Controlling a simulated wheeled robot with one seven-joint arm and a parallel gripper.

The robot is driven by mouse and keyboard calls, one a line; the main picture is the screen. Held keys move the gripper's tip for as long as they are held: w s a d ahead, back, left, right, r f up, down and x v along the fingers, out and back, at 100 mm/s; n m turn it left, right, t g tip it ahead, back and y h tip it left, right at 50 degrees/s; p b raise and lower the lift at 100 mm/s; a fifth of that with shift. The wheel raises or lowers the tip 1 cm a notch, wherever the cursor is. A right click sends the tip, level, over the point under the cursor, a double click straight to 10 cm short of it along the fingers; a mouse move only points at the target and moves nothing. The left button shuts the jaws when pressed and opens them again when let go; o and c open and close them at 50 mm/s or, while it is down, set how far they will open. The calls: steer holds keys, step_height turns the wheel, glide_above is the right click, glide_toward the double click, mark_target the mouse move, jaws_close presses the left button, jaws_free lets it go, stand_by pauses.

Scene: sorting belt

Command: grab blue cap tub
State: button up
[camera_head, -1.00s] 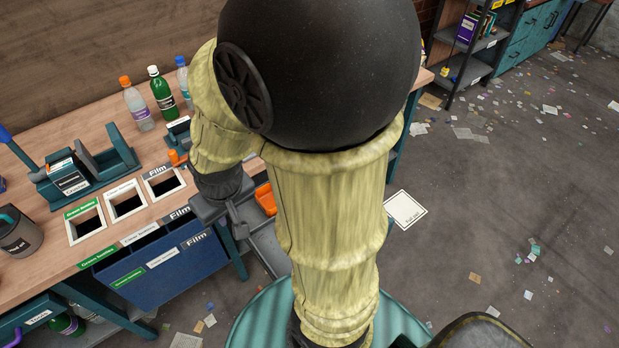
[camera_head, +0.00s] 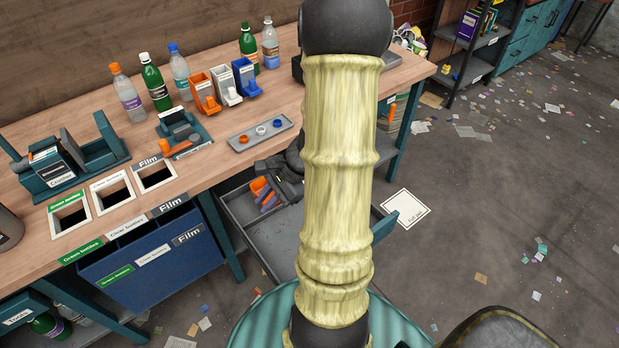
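The blue cap tub (camera_head: 246,79) stands upright on the workbench, at the right end of a row with a white tub (camera_head: 228,86) and an orange tub (camera_head: 204,93). My gripper (camera_head: 268,168) is dark grey and low at the bench's front edge, above the open drawer, in front of and below the tubs. It is apart from the blue tub. My arm hides part of it, and its fingers are too dark and small to tell if they are open.
A grey tray (camera_head: 245,142) with an orange, a white and a blue cap lies before the tubs. Several bottles (camera_head: 180,73) stand behind. The open drawer (camera_head: 270,232) holds orange and purple items (camera_head: 262,190). Framed bin openings (camera_head: 113,194) are at left.

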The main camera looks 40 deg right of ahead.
steer(key=s+d+f+m+t+h+b, duration=0.1)
steer(key=d+f+m+t+h+b, duration=0.1)
steer(key=d+m, duration=0.4)
steer(key=s+d+f+m+t+h+b, duration=0.1)
steer(key=d+f+m+t+h+b, duration=0.1)
steer(key=d, duration=1)
steer(key=s+d+f+m+t+h+b, duration=0.1)
steer(key=s+d+f+m+t+h, duration=0.1)
steer(key=d+f+m+t, duration=0.3)
steer(key=d+f+m+h, duration=0.1)
steer(key=d+m, duration=0.3)
steer(key=m, duration=0.2)
steer(key=shift+d+f+t+h+b, duration=0.2)
steer(key=shift+t+h+b, duration=0.2)
steer(key=x, duration=1.1)
steer(key=shift+w+f, duration=0.1)
steer(key=shift+w, duration=0.1)
steer(key=shift+w+f, duration=0.15)
steer(key=shift+w, duration=0.15)
steer(key=x, duration=0.5)
steer(key=shift+w+d, duration=0.15)
